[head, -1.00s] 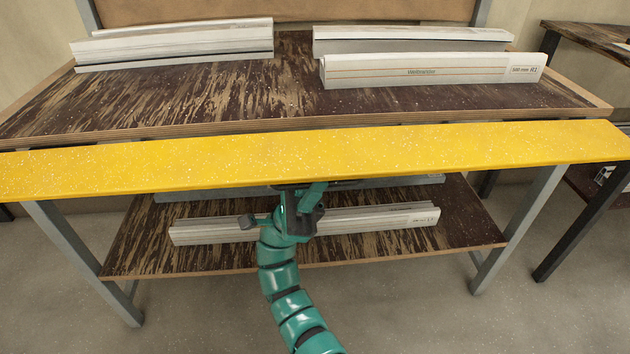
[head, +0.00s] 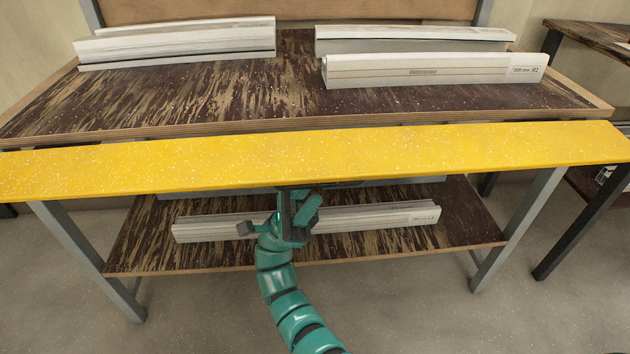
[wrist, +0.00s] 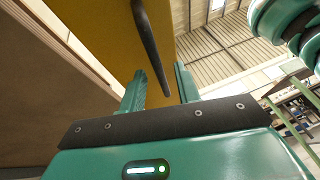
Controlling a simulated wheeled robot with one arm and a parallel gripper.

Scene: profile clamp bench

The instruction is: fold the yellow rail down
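The yellow rail (head: 310,158) is a long, wide board across the front edge of the bench, its broad face turned up toward the head camera. In the wrist view the rail (wrist: 103,30) fills the upper middle, with a dark bar handle (wrist: 148,40) in front of it. My gripper (wrist: 160,75) is open; its two teal fingers stand apart, and the handle's near end shows between them. I cannot tell whether either finger touches it. In the head view my gripper is just below the rail's front edge, with its fingertips hidden.
White profiles lie on the bench top (head: 240,105), at back left (head: 180,45) and right (head: 430,70). Another profile (head: 380,217) lies on the lower shelf (head: 200,257) behind my arm. A dark table stands at right. The floor in front is clear.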

